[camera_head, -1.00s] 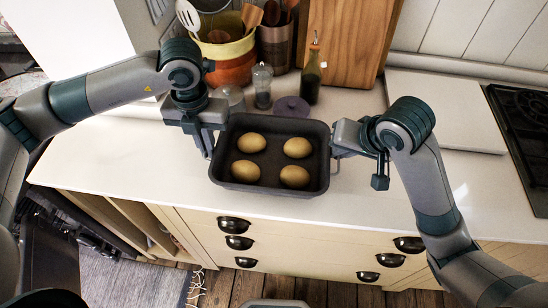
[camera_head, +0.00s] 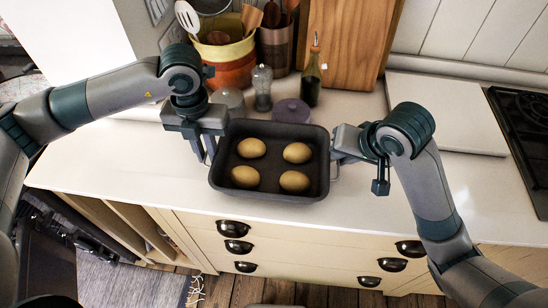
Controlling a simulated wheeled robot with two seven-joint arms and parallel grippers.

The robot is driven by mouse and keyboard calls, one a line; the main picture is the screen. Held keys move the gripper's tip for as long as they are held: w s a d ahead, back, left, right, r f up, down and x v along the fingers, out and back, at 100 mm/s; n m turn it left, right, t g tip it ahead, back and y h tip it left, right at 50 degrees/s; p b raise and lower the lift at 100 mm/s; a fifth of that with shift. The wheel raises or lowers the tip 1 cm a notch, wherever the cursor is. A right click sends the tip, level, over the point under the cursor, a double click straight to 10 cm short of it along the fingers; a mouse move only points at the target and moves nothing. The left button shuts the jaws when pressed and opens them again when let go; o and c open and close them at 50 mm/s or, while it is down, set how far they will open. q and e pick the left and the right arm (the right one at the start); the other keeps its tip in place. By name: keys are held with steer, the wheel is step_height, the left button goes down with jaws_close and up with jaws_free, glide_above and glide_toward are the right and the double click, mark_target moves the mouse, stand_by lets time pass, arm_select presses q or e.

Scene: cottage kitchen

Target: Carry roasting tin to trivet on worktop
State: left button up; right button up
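The dark roasting tin (camera_head: 270,199) is level over the pale worktop near its front edge, with several yellow-brown potato-like pieces (camera_head: 251,148) inside. Whether its base touches the worktop is hard to tell. My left gripper (camera_head: 208,147) is at the tin's left end, its fingers closed at the handle there. My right gripper (camera_head: 340,152) is at the right end, with its fingers on the thin wire handle, part of which shows below them. The fingers partly hide both handles. I cannot make out a trivet in this view.
Behind the tin stand a purple lidded pot (camera_head: 291,110), a glass shaker (camera_head: 262,88), a grey-lidded jar (camera_head: 230,100), a dark bottle (camera_head: 311,77) and utensil pots (camera_head: 226,60). A white board (camera_head: 445,112) lies right, beside the black hob (camera_head: 525,130).

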arm_select(q)
steer(key=shift+d+r, duration=0.2)
arm_select(e)
steer(key=shift+a+r, duration=0.1)
steer(key=shift+a, duration=0.1)
arm_select(q)
steer(key=shift+a+r, duration=0.1)
steer(key=shift+r, duration=3.75)
arm_select(e)
steer(key=shift+d+r, duration=0.1)
steer(key=shift+v, duration=0.75)
arm_select(q)
steer(key=shift+a, duration=0.1)
arm_select(e)
steer(key=v, duration=0.5)
steer(key=shift+s+d+r, duration=0.15)
steer(key=shift+s+r, duration=0.1)
steer(key=shift+r, duration=0.05)
arm_select(q)
steer(key=shift+f, duration=0.1)
arm_select(e)
steer(key=shift+f, duration=0.1)
